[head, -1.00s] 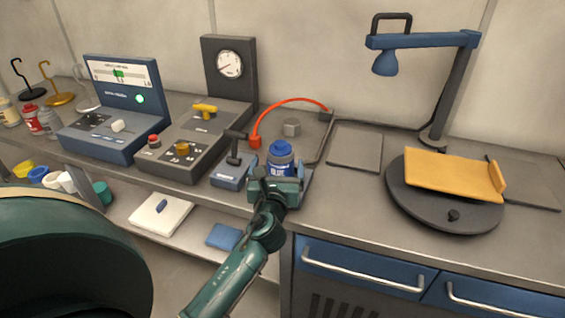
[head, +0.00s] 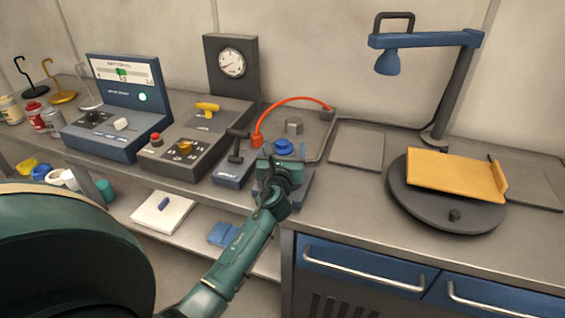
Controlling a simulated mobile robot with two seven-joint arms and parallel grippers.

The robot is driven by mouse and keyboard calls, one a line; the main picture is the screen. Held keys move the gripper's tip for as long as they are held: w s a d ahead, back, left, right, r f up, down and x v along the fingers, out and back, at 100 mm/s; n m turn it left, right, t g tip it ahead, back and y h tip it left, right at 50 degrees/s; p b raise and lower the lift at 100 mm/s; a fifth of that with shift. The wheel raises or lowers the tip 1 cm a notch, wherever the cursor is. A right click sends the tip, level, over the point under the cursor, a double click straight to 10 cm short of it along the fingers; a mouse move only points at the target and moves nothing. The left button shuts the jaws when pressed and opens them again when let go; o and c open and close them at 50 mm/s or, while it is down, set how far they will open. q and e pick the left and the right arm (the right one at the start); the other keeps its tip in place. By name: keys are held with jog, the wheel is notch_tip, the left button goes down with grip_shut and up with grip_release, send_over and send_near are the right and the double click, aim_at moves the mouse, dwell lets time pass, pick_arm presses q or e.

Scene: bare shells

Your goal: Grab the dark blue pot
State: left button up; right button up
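The dark blue pot (head: 283,147) is on the bench right of the small lever box, and only its blue lid shows clearly. My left gripper (head: 283,159) is right at it, in front of its body, with teal finger parts seen on both sides of the lid. The gripper hides the pot's body and label, so I cannot tell whether the fingers touch it or how wide they are. My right gripper is not in view.
The lever box (head: 234,165) stands close on the left, and a red cable (head: 292,100) arches behind. A grey hex piece (head: 293,127) lies behind the pot. A turntable with a yellow tray (head: 455,174) is to the right. Bare bench (head: 345,205) lies between.

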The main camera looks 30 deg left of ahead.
pick_arm(q)
jog(key=c, duration=1.1)
jog(key=shift+o, duration=0.2)
jog(key=shift+r, duration=0.2)
